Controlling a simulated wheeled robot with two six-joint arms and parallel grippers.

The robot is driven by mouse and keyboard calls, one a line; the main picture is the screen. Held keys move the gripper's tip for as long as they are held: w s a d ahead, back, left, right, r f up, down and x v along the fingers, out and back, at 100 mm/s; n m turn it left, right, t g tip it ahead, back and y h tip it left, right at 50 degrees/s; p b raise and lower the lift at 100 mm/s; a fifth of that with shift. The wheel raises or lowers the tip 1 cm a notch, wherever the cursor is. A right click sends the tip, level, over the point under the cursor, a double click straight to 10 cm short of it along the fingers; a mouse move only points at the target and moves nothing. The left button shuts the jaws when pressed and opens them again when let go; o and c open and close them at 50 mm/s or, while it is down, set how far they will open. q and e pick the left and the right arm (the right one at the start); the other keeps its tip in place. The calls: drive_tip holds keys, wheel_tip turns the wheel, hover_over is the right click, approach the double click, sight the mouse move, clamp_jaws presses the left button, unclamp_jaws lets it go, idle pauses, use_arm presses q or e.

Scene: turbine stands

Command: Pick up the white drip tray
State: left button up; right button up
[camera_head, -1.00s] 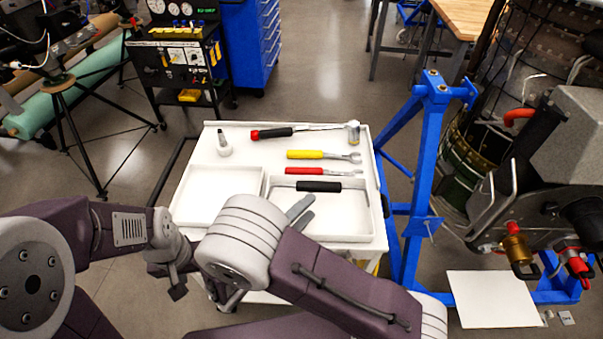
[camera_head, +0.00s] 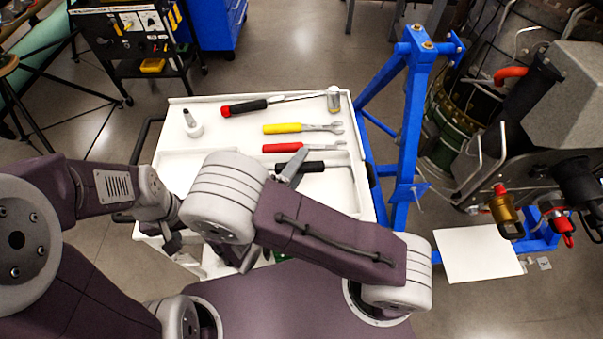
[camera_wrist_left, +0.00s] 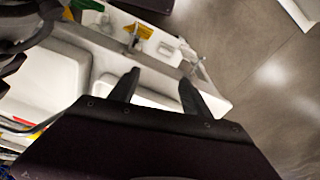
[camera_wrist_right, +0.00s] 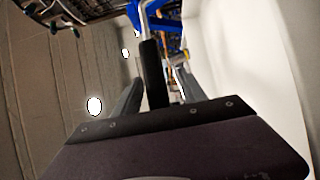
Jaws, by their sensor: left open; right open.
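A flat white rectangular tray (camera_head: 478,253) lies on the floor at the right in the head view, below the brass and red fittings of the engine. Neither gripper is near it. My left gripper (camera_head: 172,243) is by the near left side of the white cart; its open, empty fingers (camera_wrist_left: 158,92) show in the left wrist view. My right gripper (camera_head: 290,165) is over the cart top, partly hidden by my arm. In the right wrist view its fingers (camera_wrist_right: 158,95) are open, with a black handle showing between them; no grip on it is visible.
The white cart (camera_head: 165,145) bears red, yellow and black-handled tools. A blue stand (camera_head: 413,120) rises between the cart and the white tray. The engine (camera_head: 570,100) overhangs behind the tray. Grey floor lies open in front of the tray.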

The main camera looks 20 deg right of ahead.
drive_tip(key=shift+w+d, duration=0.1)
drive_tip(key=shift+w, duration=0.05)
drive_tip(key=shift+s+r, duration=0.1)
drive_tip(key=shift+s, duration=0.25)
drive_tip(key=shift+s+a+r, duration=0.2)
drive_tip(key=shift+s, duration=0.2)
drive_tip(key=c, duration=0.9)
drive_tip(key=shift+w+f, duration=0.15)
drive_tip(key=shift+w, duration=0.15)
clamp_jaws()
drive_tip(key=shift+s, duration=0.1)
